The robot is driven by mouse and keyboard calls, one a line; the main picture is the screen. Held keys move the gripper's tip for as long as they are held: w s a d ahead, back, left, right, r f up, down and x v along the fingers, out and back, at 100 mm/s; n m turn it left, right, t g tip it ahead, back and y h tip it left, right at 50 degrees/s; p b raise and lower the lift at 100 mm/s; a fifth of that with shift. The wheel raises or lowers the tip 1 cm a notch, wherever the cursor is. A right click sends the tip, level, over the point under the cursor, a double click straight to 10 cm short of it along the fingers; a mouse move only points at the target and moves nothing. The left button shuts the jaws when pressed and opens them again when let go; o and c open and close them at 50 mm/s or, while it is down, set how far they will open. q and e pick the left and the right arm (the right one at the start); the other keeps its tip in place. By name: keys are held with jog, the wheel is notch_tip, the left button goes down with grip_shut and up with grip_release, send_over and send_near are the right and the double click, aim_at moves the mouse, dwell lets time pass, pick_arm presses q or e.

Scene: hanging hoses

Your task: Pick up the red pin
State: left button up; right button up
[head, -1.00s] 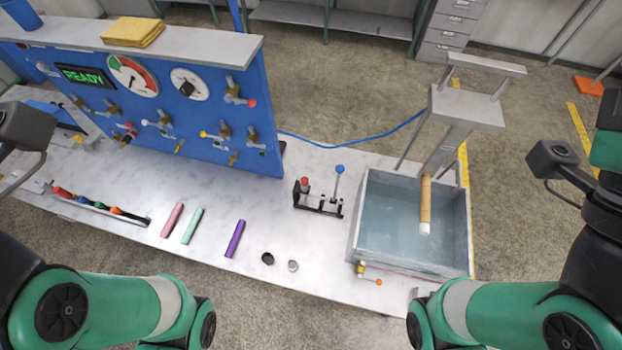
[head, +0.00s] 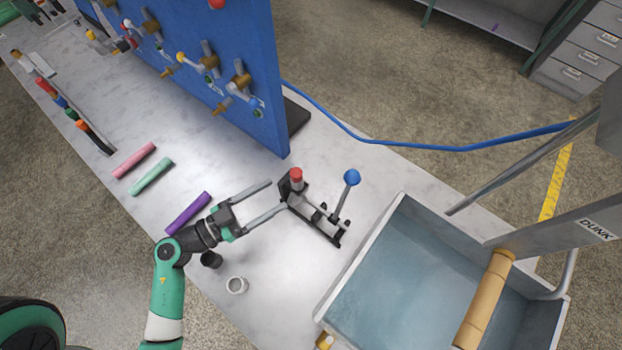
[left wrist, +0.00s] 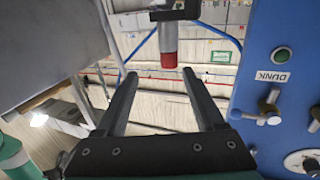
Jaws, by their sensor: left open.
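The red pin (head: 296,174) stands upright at the left end of a small black fixture (head: 318,215) on the table. It also shows in the left wrist view (left wrist: 169,60), between the lines of the two fingers and a little beyond their tips. My left gripper (head: 278,195) is open and empty, its fingers pointing at the pin from the left. I see no contact between fingers and pin. The pin's lower part is hidden in the fixture. My right gripper is in neither view.
A blue-knobbed lever (head: 351,178) rises from the fixture's right part. A blue valve panel (head: 262,60) stands behind. A water tank (head: 378,252) is on the right. Purple (head: 188,213), green (head: 151,176) and pink (head: 134,160) cylinders lie left.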

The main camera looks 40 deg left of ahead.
aim_at(294, 180)
pick_arm(q)
jog(key=x, duration=0.2)
jog(key=b+x, duration=0.1)
jog(key=x, duration=0.3)
jog(key=shift+a, duration=0.4)
jog(key=x, duration=0.2)
jog(key=b+x, duration=0.1)
jog(key=a+b+x, duration=0.1)
jog(key=x, duration=0.1)
jog(key=shift+w+d+r, duration=0.15)
jog(key=shift+w+r, duration=0.2)
jog(key=shift+w, duration=0.1)
grip_shut()
